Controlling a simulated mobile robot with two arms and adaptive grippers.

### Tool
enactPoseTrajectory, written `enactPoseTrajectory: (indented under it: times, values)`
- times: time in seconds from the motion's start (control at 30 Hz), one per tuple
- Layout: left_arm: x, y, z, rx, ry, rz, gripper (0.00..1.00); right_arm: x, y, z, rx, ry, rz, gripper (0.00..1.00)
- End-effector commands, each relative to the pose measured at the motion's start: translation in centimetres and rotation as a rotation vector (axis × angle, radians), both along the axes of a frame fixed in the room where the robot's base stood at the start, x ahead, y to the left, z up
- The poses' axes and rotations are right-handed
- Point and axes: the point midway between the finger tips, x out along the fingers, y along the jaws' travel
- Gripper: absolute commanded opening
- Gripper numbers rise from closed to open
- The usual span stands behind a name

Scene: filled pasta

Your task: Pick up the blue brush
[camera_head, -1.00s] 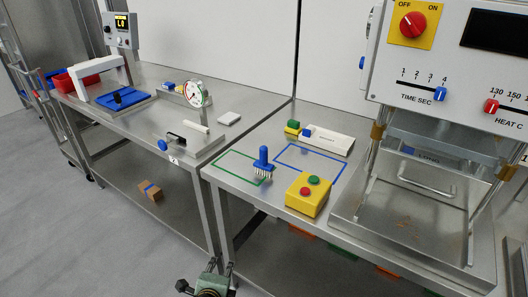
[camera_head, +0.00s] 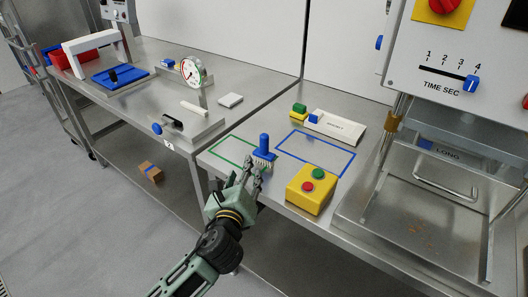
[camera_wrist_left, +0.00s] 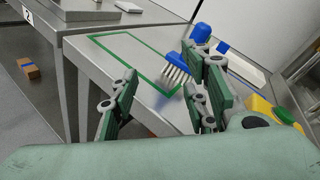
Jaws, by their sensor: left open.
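The blue brush (camera_head: 264,148) stands handle up on the steel table, near the right side of the green outline, with its pale bristles down. My left gripper (camera_head: 248,174) is open and empty, just in front of the brush near the table's front edge. In the left wrist view the brush (camera_wrist_left: 183,62) lies beyond the right finger, which partly covers it. The open left gripper (camera_wrist_left: 162,105) shows there with its fingers apart, and the brush is not between them. My right gripper is in neither view.
A yellow box with green and red buttons (camera_head: 308,190) stands right of the brush. A blue outline (camera_head: 333,172) marks bare table behind it. A press (camera_head: 440,170) stands at the right. A white block (camera_head: 335,127) and a green and yellow block (camera_head: 298,111) lie at the back.

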Motion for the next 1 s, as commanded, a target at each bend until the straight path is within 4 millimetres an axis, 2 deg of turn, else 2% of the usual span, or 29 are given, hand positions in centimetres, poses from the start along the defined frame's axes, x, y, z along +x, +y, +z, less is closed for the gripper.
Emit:
enactPoseTrajectory:
  times: [0.2,0.33,0.77,1.0]
  values:
    - [2.0,-2.5,2.7,0.306,-0.156,-0.106,0.43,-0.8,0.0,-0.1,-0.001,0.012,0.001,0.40]
    - [2.7,-3.6,3.6,0.439,-0.221,-0.145,0.43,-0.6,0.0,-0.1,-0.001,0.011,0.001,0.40]
    - [6.5,-4.8,3.4,0.465,-0.235,-0.152,0.43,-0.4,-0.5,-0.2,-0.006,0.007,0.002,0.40]
    - [9.5,-5.6,2.9,0.463,-0.233,-0.151,0.43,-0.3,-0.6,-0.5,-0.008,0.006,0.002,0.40]
